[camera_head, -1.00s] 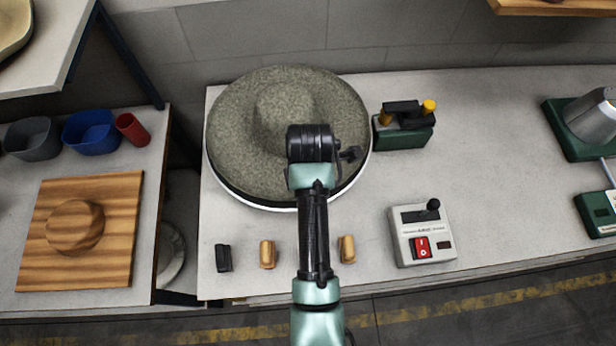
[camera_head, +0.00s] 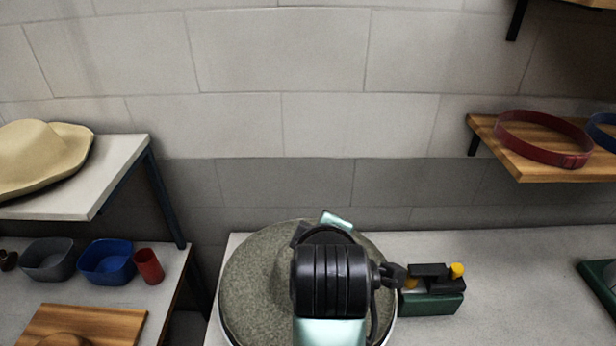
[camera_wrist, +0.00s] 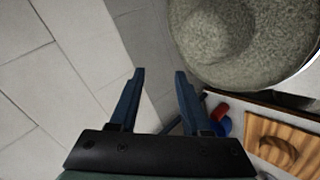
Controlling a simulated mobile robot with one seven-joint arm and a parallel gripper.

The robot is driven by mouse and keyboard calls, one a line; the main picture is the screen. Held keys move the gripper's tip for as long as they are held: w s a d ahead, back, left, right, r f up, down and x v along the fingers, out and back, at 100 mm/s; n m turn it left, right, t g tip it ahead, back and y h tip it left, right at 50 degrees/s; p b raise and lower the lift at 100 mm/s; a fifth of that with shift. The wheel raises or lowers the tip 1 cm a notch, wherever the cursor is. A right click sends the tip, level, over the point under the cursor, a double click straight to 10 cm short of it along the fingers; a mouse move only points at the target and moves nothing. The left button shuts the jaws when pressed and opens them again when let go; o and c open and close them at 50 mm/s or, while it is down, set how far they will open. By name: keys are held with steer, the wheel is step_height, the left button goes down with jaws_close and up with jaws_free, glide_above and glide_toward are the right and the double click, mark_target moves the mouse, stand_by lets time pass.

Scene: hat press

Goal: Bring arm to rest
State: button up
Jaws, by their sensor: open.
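My gripper (camera_wrist: 158,75) shows in the wrist view with its two dark fingers apart and nothing between them. The grey-green felt hat (camera_head: 250,285) lies on the round press base at the bottom middle of the head view, partly hidden by my arm. The hat also fills the top right of the wrist view (camera_wrist: 270,40), to the right of the fingers and apart from them. In the head view my arm rises over the hat, and my gripper's fingers cannot be made out clearly there.
A green device with yellow knobs (camera_head: 432,302) stands right of the hat. At left are a red cup (camera_head: 149,266), a blue bin (camera_head: 107,262), a grey bin (camera_head: 48,260) and a tan hat (camera_head: 40,155) on a shelf. A wooden shelf (camera_head: 500,160) holding belts juts out at right.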

step_height(320, 180, up, 14)
steer(key=w+a+m+t+b, duration=0.1)
steer(key=m+t, duration=0.3)
steer(key=t, duration=0.2)
steer(key=s+r+m+t+b, duration=0.1)
steer(key=s+r+m+t, duration=0.3)
steer(key=s+r, duration=0.3)
steer(key=s+a+r+m+t+b, duration=0.1)
steer(key=s+r+m+t, duration=0.4)
steer(key=r, duration=1.1)
steer(key=s+t, duration=0.2)
steer(key=shift+s+a+b, duration=0.25)
steer(key=shift+s+b, duration=0.05)
steer(key=shift+s, duration=0.05)
